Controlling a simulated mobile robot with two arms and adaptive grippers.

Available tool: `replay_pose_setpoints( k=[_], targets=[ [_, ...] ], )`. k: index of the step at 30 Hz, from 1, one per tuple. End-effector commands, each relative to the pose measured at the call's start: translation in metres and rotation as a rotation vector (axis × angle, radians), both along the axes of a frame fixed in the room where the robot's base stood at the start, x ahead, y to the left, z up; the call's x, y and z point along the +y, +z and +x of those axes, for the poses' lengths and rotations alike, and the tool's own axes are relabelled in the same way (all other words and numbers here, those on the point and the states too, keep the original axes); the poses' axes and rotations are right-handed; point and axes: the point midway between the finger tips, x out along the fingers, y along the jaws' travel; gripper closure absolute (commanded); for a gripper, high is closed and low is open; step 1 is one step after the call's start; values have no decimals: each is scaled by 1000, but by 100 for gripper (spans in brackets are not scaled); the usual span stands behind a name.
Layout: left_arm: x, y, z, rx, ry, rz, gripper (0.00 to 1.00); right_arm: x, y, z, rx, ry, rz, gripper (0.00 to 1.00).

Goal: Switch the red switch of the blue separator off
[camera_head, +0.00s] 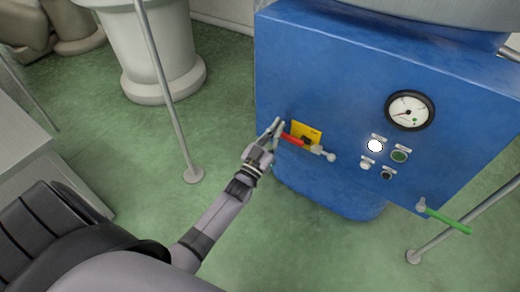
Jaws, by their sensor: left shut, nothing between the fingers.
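The blue separator (335,95) fills the upper right of the head view. Its red switch (292,140) is a red handle in front of a yellow plate (306,130) low on the left of the front face. The handle points left, roughly level, slightly raised at its left end. My left gripper (279,127) is shut at the left end of the red handle. Its fingertips look very close to the handle; I cannot tell if they touch it. The gripper covers a little of the handle's end. My right gripper is not in view.
A pressure gauge (409,110), a lit white lamp (375,146) and several small knobs sit right of the switch. A grey tap (322,153) is just right of it. A green-handled valve (445,219) sticks out lower right. Thin posts (166,95) stand on the green floor.

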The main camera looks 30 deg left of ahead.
Motion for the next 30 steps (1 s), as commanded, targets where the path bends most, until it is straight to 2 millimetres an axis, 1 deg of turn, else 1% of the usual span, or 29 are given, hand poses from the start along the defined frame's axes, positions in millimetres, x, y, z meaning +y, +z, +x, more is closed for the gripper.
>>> replay_pose_setpoints(
  k=[1, 3, 5, 6, 7, 12, 15, 18, 23, 30],
  targets=[
    [0, 7, 2, -1, 0, 0, 100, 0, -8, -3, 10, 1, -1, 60],
    [0, 13, 3, -2, -1, 0, 100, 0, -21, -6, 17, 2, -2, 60],
    [1, 17, 5, -2, -1, 0, 100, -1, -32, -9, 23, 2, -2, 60],
    [1, 14, 0, 3, 0, 0, 100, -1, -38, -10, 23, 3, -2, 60],
    [1, 7, -10, 8, 0, 0, 100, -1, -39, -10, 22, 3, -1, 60],
    [2, -5, -48, 3, -1, 1, 100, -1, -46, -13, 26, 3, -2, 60],
    [3, -11, -66, 3, -1, 1, 100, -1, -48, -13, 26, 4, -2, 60],
    [3, -15, -78, 1, -1, 0, 100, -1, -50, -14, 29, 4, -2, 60],
    [4, -19, -88, 0, -1, 0, 100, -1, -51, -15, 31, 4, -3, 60],
    [4, -19, -90, -1, -1, 0, 100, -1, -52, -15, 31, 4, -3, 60]
  ],
)
